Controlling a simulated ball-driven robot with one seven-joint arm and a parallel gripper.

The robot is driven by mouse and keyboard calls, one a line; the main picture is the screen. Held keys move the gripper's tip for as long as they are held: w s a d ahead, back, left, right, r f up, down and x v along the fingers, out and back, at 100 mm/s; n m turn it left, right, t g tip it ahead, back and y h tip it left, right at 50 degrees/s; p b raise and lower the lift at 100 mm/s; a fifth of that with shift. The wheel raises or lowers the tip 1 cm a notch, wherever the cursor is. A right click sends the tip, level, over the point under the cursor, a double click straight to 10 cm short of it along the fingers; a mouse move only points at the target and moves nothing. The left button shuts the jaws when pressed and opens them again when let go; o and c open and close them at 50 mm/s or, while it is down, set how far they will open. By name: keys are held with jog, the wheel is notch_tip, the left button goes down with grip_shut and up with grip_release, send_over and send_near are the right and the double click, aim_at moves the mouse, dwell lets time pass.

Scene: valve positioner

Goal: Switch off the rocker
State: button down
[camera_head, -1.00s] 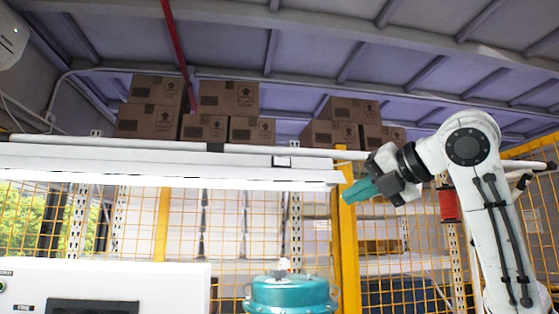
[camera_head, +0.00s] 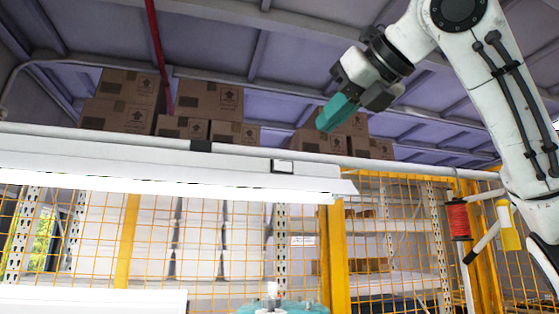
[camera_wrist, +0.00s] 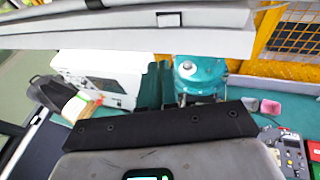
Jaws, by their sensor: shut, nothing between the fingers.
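I cannot make out the rocker itself in any view. A white box with a dark panel on its face (camera_wrist: 100,75) stands left of centre in the wrist view. Only its top edge (camera_head: 90,298) shows at the bottom left of the head view. A teal round valve housing (camera_wrist: 203,72) stands right of the box; its top (camera_head: 283,305) just shows in the head view. My gripper (camera_head: 330,118) has teal fingers, shut and empty, and is raised high, in front of the upper boxes in the picture. In the wrist view its fingers (camera_wrist: 153,85) appear between the box and the housing.
A white lamp bar (camera_head: 160,172) spans the view above the bench. Yellow mesh fencing (camera_head: 385,235) and shelves stand behind. Cardboard boxes (camera_head: 210,100) sit high up. Small devices (camera_wrist: 292,150) lie on the teal bench at right. A dark bin (camera_wrist: 48,92) is at left.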

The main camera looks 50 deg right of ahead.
jog(key=shift+w, duration=0.15)
jog(key=p, duration=0.2)
send_near(275, 167)
jog(key=x, duration=0.5)
jog(key=shift+w+f, duration=0.2)
jog(key=shift+f, duration=0.1)
jog(key=shift+w+d+f, duration=0.1)
jog(key=shift+w, duration=0.4)
jog(key=shift+p, duration=0.4)
jog(key=shift+w+r+p, duration=0.2)
jog(key=shift+p, duration=0.2)
jog(key=shift+f, duration=0.2)
jog(key=shift+s+d, duration=0.1)
jog(key=shift+d, duration=0.05)
